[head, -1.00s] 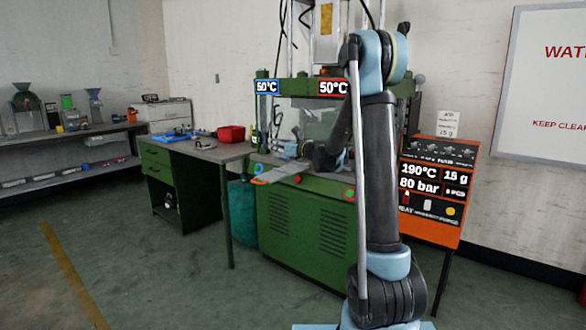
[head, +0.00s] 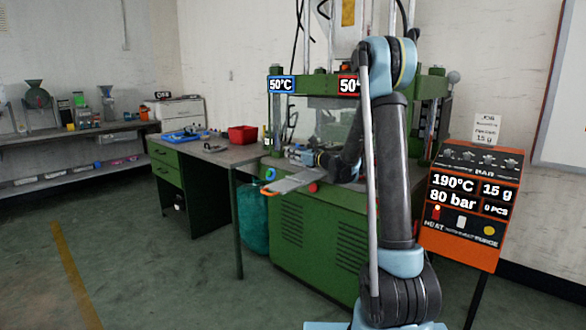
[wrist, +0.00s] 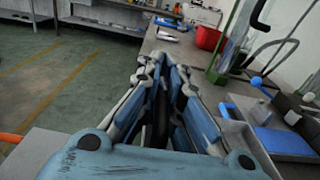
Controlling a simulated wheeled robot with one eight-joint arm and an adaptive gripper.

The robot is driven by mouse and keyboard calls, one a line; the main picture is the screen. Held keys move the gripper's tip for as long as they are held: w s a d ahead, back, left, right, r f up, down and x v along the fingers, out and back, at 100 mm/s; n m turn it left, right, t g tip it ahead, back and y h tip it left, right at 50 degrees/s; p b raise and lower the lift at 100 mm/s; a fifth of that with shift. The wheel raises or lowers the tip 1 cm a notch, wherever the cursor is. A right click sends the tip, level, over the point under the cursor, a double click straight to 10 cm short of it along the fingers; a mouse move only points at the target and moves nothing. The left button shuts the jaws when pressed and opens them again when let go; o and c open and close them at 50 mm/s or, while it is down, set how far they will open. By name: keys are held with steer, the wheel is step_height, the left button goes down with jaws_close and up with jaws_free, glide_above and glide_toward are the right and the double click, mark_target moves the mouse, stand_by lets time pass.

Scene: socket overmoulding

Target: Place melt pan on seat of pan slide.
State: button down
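A flat grey plate (head: 298,182) juts from the front of the green machine, with an orange grip (head: 268,191) at its outer end; it looks like the pan slide. In the wrist view the plate (wrist: 42,150) shows at lower left with the orange grip (wrist: 10,138). My gripper (head: 308,158) is low over the machine's front ledge, partly behind my own arm. In the wrist view its fingers (wrist: 166,72) are close together with a dark strip between them; I cannot tell whether that is a held thing. I cannot clearly make out the melt pan or the seat.
A grey tray-like part with a blue pad (wrist: 282,142) lies close to the right of my gripper. A bench with a red bin (head: 242,134) and blue tray (head: 182,135) stands left. An orange control panel (head: 466,205) stands right. The floor in front is open.

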mark_target(291, 162)
steer(key=shift+s+f, duration=0.1)
steer(key=shift+f, duration=2.5)
steer(key=shift+f, duration=0.6)
steer(key=c, duration=1.8)
jaws_free()
steer(key=shift+o, duration=0.2)
